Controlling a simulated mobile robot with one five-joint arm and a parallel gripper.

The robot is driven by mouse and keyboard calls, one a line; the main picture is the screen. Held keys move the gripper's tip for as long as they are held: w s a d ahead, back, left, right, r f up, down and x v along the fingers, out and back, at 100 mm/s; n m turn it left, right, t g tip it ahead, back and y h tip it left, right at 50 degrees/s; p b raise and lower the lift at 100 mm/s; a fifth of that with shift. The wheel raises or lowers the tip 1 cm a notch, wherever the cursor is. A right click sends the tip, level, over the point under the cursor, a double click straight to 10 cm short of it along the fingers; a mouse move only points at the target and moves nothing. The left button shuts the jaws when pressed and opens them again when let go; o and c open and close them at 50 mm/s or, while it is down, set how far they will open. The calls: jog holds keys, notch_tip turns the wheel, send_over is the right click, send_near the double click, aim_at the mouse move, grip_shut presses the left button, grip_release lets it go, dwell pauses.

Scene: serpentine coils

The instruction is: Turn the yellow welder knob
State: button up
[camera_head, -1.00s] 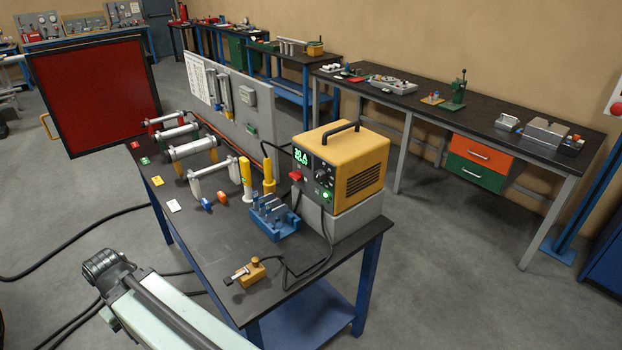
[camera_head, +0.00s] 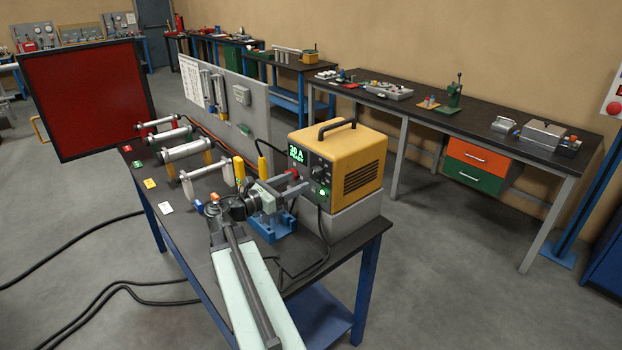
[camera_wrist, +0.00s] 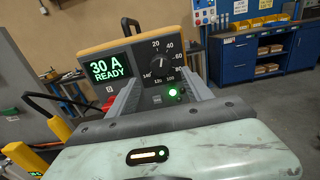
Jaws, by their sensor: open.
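The yellow welder (camera_head: 345,155) stands on a grey block at the right end of the dark workbench. Its black front panel has a green display (camera_wrist: 110,68) reading 30 A READY. In the wrist view the dark knob (camera_wrist: 157,66) sits inside a white number scale. A green lit button (camera_wrist: 172,92) is below it. My gripper (camera_head: 296,183) is open in front of the panel, its fingers pointing at it. In the wrist view my gripper (camera_wrist: 163,84) has one grey finger on each side of the lower panel, below the knob. I cannot tell whether they touch the panel.
A blue fixture (camera_head: 268,230) stands beneath my gripper. Yellow-ended cylinders and coil rods (camera_head: 185,150) lie to the left. A grey upright board (camera_head: 225,100) lines the bench's back. A black cable (camera_head: 318,250) hangs in front of the welder.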

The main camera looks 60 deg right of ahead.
aim_at(312, 173)
jog(key=x, duration=0.7)
jog(key=shift+f, duration=0.1)
jog(key=c, duration=1.2)
jog(key=shift+s+a, duration=0.1)
jog(key=shift+a, duration=0.1)
grip_shut()
jog(key=shift+d, duration=0.1)
jog(key=shift+d+m, duration=0.1)
jog(key=shift+m, duration=0.2)
jog(key=shift+m, duration=3.2)
jog(key=shift+w+r+m, duration=0.1)
jog(key=shift+m, duration=0.8)
jog(key=shift+w+r+m, duration=0.1)
jog(key=shift+w+m, duration=0.05)
jog(key=shift+m, duration=2.45)
